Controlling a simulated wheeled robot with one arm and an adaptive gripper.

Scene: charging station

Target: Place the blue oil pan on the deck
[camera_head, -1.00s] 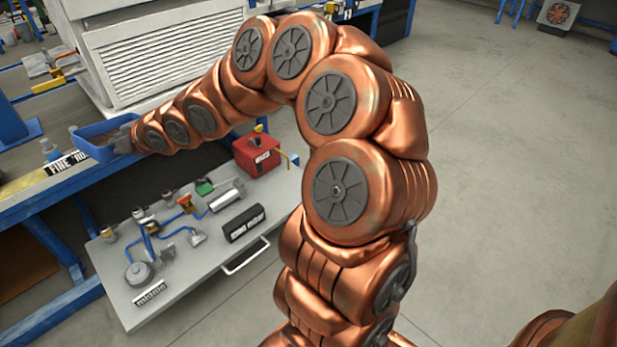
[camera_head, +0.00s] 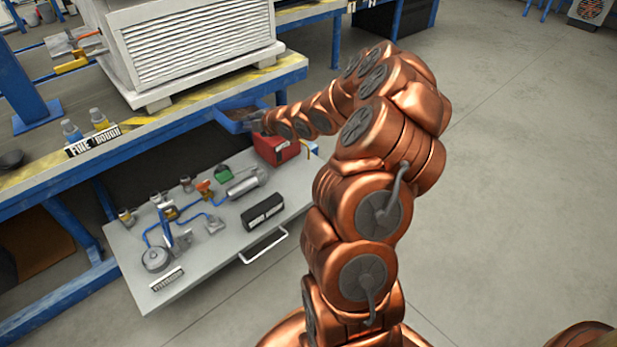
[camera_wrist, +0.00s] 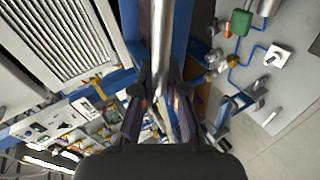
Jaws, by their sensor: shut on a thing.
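The blue oil pan (camera_head: 229,126) is a shallow, open blue tray in the head view, at the front edge of the upper bench, left of the red box. Its inside looks dark and brownish. My gripper (camera_head: 261,122) is shut on its right end. In the wrist view my gripper (camera_wrist: 160,106) shows its two dark fingers close to a blue and metallic thing, probably the pan's wall. A grey platform (camera_head: 205,262), possibly the deck, lies lower, in front of the bench. I cannot tell the pan's height above it.
On the platform are a red box (camera_head: 275,148), a black labelled block (camera_head: 262,212), and blue tubing with metal fittings (camera_head: 165,225). Its front part is partly bare. A white louvered cabinet (camera_head: 190,50) stands on the bench behind, with small bottles (camera_head: 99,119) to the left.

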